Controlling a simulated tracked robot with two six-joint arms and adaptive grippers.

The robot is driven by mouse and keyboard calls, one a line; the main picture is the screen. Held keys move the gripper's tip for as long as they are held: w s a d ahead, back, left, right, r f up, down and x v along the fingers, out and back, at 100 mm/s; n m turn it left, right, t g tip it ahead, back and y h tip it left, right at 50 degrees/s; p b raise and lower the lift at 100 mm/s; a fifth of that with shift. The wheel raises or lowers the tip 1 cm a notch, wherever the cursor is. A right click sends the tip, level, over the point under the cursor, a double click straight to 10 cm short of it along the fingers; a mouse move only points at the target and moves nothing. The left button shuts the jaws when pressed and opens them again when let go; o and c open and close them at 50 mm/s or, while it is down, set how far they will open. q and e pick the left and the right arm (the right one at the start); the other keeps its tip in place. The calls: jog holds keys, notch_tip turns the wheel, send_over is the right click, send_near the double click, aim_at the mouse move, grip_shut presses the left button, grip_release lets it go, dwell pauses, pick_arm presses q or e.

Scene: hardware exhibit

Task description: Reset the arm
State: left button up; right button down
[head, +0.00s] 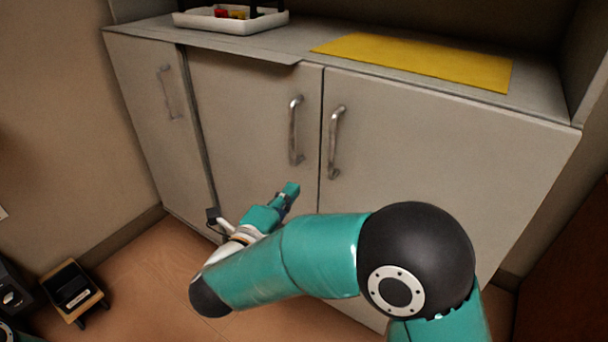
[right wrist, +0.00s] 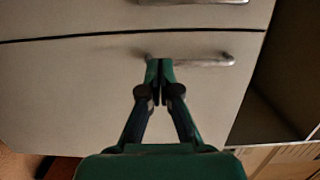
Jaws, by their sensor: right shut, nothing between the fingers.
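My right arm crosses the lower middle of the head view. Its teal right gripper (head: 288,190) is in front of the cabinet's middle door (head: 245,125), below that door's metal handle (head: 295,130). In the right wrist view the two fingers of the right gripper (right wrist: 159,68) are closed together with nothing between them. A metal handle (right wrist: 205,61) shows at and beside the fingertips; whether they touch it I cannot tell. My left gripper is in neither view.
The right door has its own handle (head: 335,142). The cabinet top carries a white tray (head: 230,26) with small red and yellow items, and a yellow mat (head: 415,60). A small wooden stand (head: 74,292) is on the floor at lower left.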

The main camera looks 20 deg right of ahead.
notch_tip(320, 180, down, 27)
jog(key=n+g+y, duration=0.3)
jog(key=n+y, duration=0.7)
jog(key=n, duration=0.5)
jog(key=s+f+n+g+y, duration=0.4)
jog(key=s+f, duration=0.3)
jog(key=s, duration=0.4)
jog(key=s+f+n+g+y, duration=0.2)
jog(key=s+f+n+g, duration=0.4)
jog(key=s, duration=0.5)
notch_tip(320, 180, up, 36)
jog(key=s+p, duration=0.2)
jog(key=p, duration=3.6)
jog(key=shift+a+r+m+p, duration=0.25)
jog(key=shift+a+m+p, duration=0.05)
jog(key=shift+a+p, duration=0.05)
